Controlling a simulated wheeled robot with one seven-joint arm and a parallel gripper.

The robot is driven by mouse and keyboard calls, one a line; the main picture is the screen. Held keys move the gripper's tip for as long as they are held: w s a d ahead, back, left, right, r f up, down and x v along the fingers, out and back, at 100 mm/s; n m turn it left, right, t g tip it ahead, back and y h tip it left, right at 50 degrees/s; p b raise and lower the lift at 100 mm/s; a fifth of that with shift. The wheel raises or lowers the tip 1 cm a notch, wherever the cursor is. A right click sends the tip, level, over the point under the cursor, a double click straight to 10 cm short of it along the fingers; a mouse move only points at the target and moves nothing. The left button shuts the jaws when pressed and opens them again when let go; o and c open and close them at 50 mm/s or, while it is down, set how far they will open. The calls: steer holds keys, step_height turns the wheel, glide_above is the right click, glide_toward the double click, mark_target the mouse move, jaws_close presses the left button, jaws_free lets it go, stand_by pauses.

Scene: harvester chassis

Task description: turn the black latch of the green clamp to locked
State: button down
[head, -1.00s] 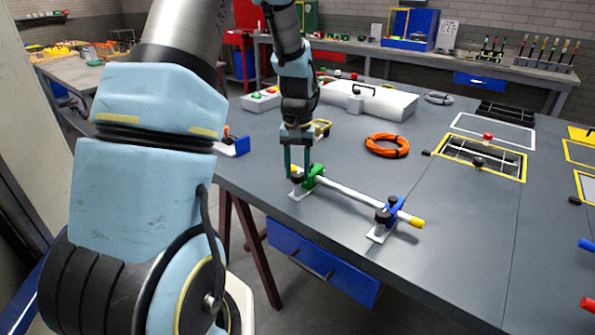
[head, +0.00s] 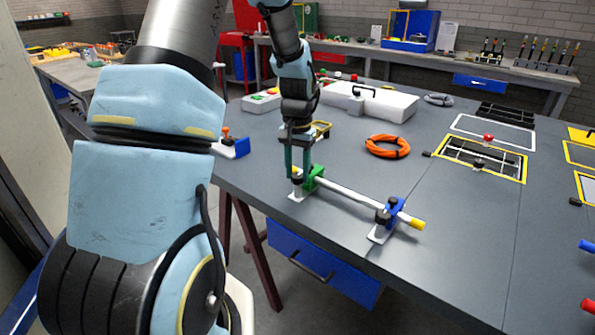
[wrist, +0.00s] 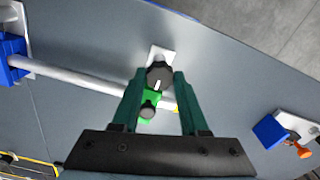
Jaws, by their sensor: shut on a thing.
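The green clamp (head: 314,178) sits on the near edge of the grey table, around the left end of a white rod (head: 350,195). In the wrist view the green clamp (wrist: 152,98) shows between my fingers, with a small black knob (wrist: 148,111) on it. The black latch (wrist: 159,74) is a faceted knob with a pale mark, over a white base plate. My gripper (wrist: 159,77) points down with its green fingers on either side of the latch, shut on it. In the head view my gripper (head: 298,174) largely hides the latch.
A blue clamp (head: 385,214) holds the rod's right part, near its yellow end (head: 417,223). A blue block with an orange-handled part (head: 232,145) stands to the left. An orange cable coil (head: 387,146) lies behind. The table between coil and rod is clear.

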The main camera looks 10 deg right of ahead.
mark_target(297, 175)
steer(key=c, duration=0.7)
jaws_free()
step_height(297, 175, up, 11)
steer(key=b, duration=0.2)
steer(key=shift+f, duration=0.1)
steer(key=s+a+f+n, duration=0.2)
steer(key=s+a, duration=0.4)
steer(key=a, duration=0.2)
steer(key=s+a+f+n+t, duration=0.1)
steer(key=s+a+f+n, duration=0.2)
steer(key=s+a, duration=0.4)
steer(key=shift+s+a+f+t, duration=0.15)
steer(key=shift+a+t, duration=0.15)
steer(key=shift+a, duration=0.2)
